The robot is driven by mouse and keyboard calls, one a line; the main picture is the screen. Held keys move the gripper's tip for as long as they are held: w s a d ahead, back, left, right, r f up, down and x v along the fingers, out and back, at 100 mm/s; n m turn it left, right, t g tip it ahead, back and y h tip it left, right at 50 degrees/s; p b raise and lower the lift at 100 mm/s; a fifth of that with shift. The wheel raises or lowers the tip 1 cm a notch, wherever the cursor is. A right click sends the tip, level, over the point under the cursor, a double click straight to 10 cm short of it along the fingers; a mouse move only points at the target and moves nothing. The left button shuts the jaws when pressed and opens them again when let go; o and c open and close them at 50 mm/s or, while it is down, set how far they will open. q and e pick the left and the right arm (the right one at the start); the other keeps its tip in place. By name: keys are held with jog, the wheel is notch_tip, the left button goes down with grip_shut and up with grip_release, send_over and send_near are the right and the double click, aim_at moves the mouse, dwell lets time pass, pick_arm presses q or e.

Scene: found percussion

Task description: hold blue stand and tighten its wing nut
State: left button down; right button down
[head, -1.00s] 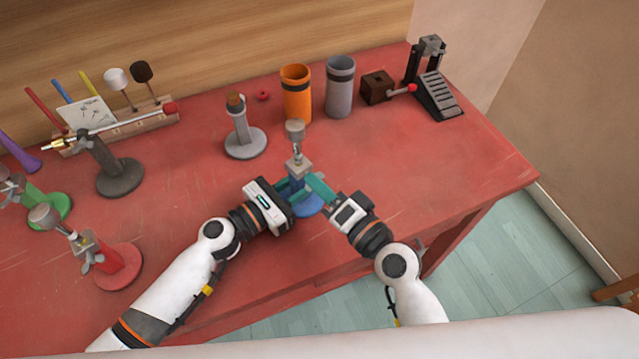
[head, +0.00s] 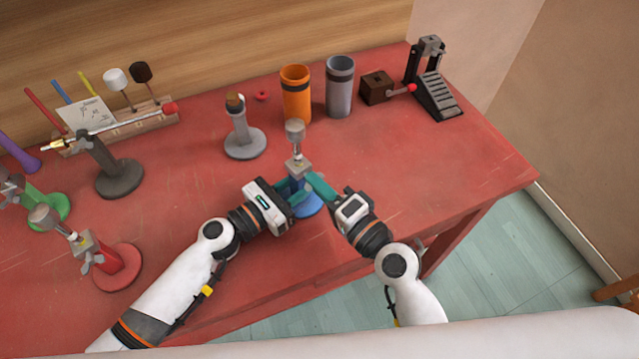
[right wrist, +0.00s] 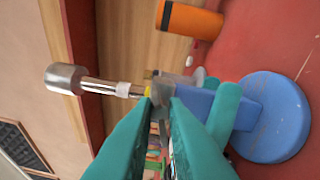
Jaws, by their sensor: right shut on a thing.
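The blue stand has a round blue base (head: 307,206) on the red table and a blue post (right wrist: 200,104). A grey clamp (head: 298,167) with a metal cup (head: 295,129) on a stem tops it. The right wrist view shows the cup (right wrist: 64,78) too. My left gripper (head: 297,188) is shut around the post; one teal finger (right wrist: 221,118) crosses it in the right wrist view. My right gripper (head: 311,178) has its fingertips (right wrist: 163,97) closed at the clamp, on the wing nut, mostly hidden between them. A small yellow spot (right wrist: 149,91) shows beside the tips.
A grey stand (head: 243,142), an orange tube (head: 296,92) and a grey tube (head: 340,86) stand behind. A pedal (head: 437,95) is at the back right. A red stand (head: 118,268) and a dark stand (head: 119,178) are left. The table's right part is clear.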

jog(key=shift+f, duration=0.1)
dwell(0.5)
jog(key=c, duration=1.6)
grip_release()
jog(key=v, duration=1.2)
